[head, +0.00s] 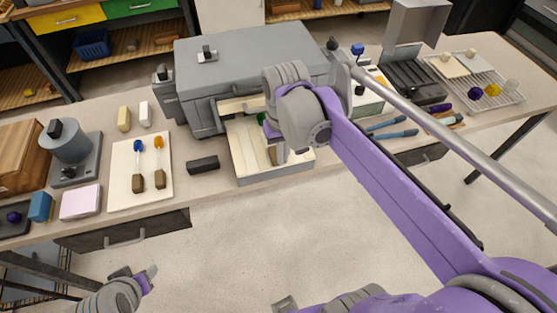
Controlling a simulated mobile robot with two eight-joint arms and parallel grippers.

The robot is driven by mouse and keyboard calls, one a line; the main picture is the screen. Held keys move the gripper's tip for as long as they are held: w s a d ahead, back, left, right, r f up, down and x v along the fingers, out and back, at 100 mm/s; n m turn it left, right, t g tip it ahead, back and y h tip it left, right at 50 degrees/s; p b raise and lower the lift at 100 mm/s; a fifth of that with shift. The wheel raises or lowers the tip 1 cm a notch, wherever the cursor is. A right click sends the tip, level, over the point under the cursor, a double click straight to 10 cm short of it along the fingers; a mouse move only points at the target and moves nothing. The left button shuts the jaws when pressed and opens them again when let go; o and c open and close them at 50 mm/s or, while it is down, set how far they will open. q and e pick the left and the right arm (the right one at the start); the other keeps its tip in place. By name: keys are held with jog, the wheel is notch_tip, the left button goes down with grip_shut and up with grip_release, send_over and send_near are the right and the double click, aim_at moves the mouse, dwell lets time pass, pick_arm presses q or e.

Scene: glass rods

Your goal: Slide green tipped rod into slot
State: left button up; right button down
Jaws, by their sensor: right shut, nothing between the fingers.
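A wooden-lined tray (246,158) sticks out from the front of a grey box-shaped machine (240,72) on the bench. A small green piece (262,118) shows at the left edge of my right gripper, over the tray; it may be the green tip, but the rod itself is mostly hidden. My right gripper (280,156) is shut and empty, pointing down over the tray, and its wrist covers much of the tray's inside. I cannot make out the slot. My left gripper (145,278) is low at the bottom left, off the bench, and its finger gap is unclear.
A cream board (122,193) with a blue-tipped and an orange-tipped rod lies left of the machine. A black block (203,165) lies between board and tray. Blue tools (392,133) and a wire rack (500,98) are at right. My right arm crosses the bench front.

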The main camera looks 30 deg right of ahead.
jog(key=w+f, duration=0.1)
jog(key=f, duration=0.2)
jog(key=w+f, duration=0.1)
jog(key=f, duration=0.2)
jog(key=w+d+f, duration=0.1)
jog(key=f, duration=0.2)
jog(key=shift+f, duration=0.3)
jog(key=shift+w+f, duration=0.1)
jog(key=shift+w, duration=0.3)
jog(key=w+d, duration=0.1)
jog(key=w, duration=0.6)
jog(key=w+d, duration=0.1)
jog(key=w, duration=0.2)
jog(key=shift+w+d+b, duration=0.3)
jog(key=shift+w+b, duration=0.1)
jog(key=shift+s, duration=0.1)
